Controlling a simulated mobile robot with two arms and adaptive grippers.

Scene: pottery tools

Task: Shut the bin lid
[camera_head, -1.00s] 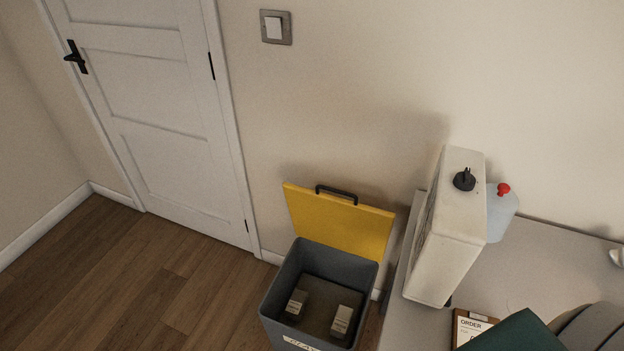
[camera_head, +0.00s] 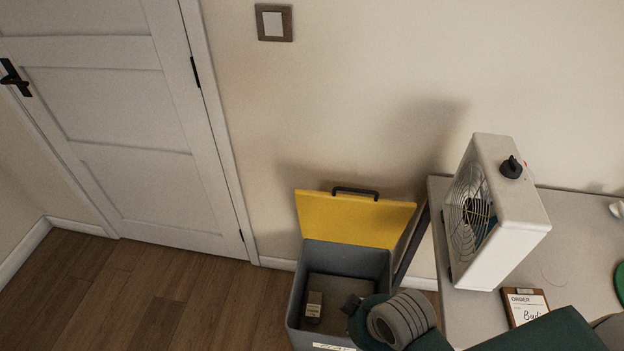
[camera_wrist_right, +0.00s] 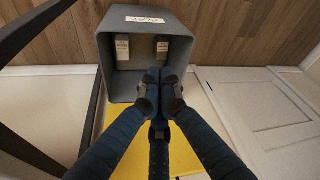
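The grey bin (camera_head: 290,305) stands open on the floor against the wall. Its yellow lid (camera_head: 355,219) is raised upright at the back, with a black handle (camera_head: 355,191) on its top edge. In the right wrist view, the bin (camera_wrist_right: 118,85) and part of the lid (camera_wrist_right: 132,158) show behind my fingers. My right gripper (camera_wrist_right: 161,78) has its fingertips together with nothing between them, over the bin opening at its lid side. I cannot tell whether it touches the bin. My right arm covers the bin's front right in the head view. My left gripper is not in view.
Two small blocks lie inside the bin; one (camera_head: 313,306) shows in the head view. A grey table (camera_head: 575,245) right of the bin carries a white fan (camera_head: 505,220) and an order clipboard (camera_head: 524,304). A closed white door (camera_head: 130,120) and clear wooden floor (camera_head: 150,290) are left.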

